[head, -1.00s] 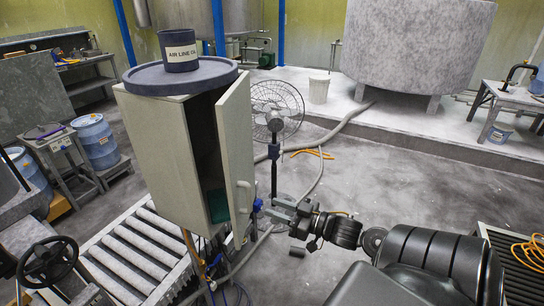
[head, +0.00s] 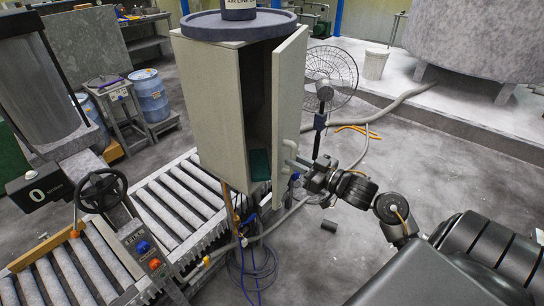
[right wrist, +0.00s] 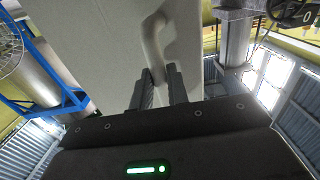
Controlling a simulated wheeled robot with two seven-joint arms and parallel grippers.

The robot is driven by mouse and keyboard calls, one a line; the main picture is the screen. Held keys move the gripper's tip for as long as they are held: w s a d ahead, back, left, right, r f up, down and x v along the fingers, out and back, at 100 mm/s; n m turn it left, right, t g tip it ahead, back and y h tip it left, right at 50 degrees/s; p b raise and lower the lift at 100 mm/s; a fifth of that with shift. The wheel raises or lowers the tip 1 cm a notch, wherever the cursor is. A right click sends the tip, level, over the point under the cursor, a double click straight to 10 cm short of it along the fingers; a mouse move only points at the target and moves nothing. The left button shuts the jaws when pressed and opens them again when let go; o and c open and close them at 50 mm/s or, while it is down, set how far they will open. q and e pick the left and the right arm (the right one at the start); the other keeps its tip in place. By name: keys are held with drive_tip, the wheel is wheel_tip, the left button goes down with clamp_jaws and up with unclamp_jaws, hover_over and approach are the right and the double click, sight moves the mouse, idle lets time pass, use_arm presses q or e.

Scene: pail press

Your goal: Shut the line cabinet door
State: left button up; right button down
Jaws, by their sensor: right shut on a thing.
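The line cabinet (head: 213,110) is a pale grey upright box beside the roller conveyor. Its door (head: 291,95) stands partly open on the right side, with a dark gap between door and body. My right gripper (head: 298,167) is at the pale door handle (head: 289,155), on the door's outer face. In the right wrist view, the two dark fingers (right wrist: 160,78) are shut on the lower part of the curved handle (right wrist: 152,42), in front of the door panel (right wrist: 105,40). A green thing (head: 259,164) shows low inside the cabinet. My left gripper is not in view.
A round dark lid (head: 205,28) with a labelled canister (head: 239,8) is on top of the cabinet. A roller conveyor (head: 75,270) with a handwheel (head: 101,192) runs at left. Hoses (head: 262,265) hang below the cabinet. A wire fan (head: 331,75) stands behind the door.

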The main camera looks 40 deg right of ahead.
sight(282, 158)
drive_tip(key=shift+w+a+r, duration=0.15)
drive_tip(key=shift+w+a, duration=0.65)
drive_tip(key=shift+w, duration=0.3)
drive_tip(key=shift+w+a+r, duration=0.1)
drive_tip(key=shift+w+a, duration=0.65)
drive_tip(key=shift+w, duration=0.35)
drive_tip(key=shift+w+a, duration=0.15)
drive_tip(key=shift+w, duration=0.15)
drive_tip(key=shift+a+p+x, duration=0.2)
drive_tip(key=shift+p+x, duration=0.1)
drive_tip(key=shift+x, duration=0.65)
drive_tip(key=c, duration=1.3)
unclamp_jaws()
drive_tip(key=shift+f, duration=0.1)
drive_tip(key=shift+s, duration=0.2)
